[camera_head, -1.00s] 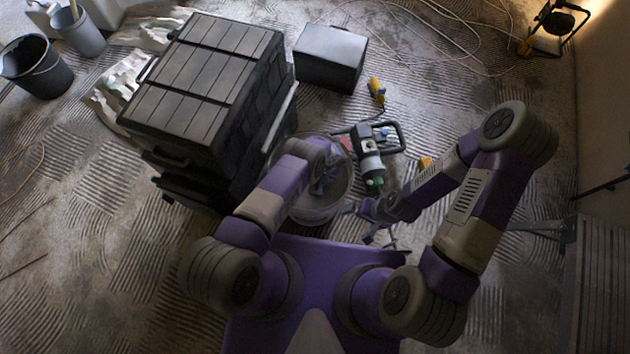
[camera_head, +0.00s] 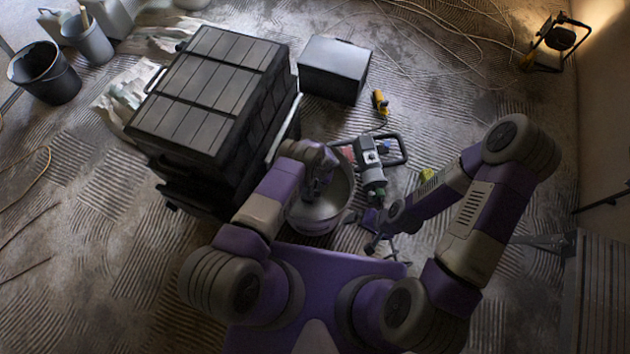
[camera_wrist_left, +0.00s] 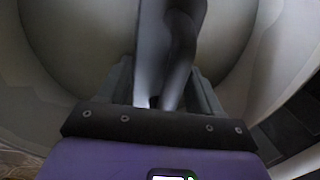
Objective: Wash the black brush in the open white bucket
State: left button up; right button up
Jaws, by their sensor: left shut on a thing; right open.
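The open white bucket (camera_head: 344,205) stands on the floor just in front of my base. My left gripper (camera_head: 316,192) reaches down over its opening. In the left wrist view, my left gripper (camera_wrist_left: 165,90) is shut on a smooth dark handle, the black brush (camera_wrist_left: 184,45). The pale curved inside of the bucket (camera_wrist_left: 75,40) surrounds it. The brush's far end cannot be made out, and in the head view my arm mostly hides the brush. My right gripper (camera_head: 378,238) is open and low, to the right of the bucket, apart from it.
A big black toolbox (camera_head: 215,90) stands close left of the bucket. A grey-green power tool (camera_head: 374,165) lies just right of it. A dark case (camera_head: 335,68) and a yellow tool (camera_head: 380,102) lie behind. A black bucket (camera_head: 45,75) and a grey bucket (camera_head: 90,42) stand far left.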

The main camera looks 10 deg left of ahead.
pick_arm(q)
notch_tip(320, 180, up, 16)
jog(key=p, duration=1.1)
jog(key=shift+r, duration=0.1)
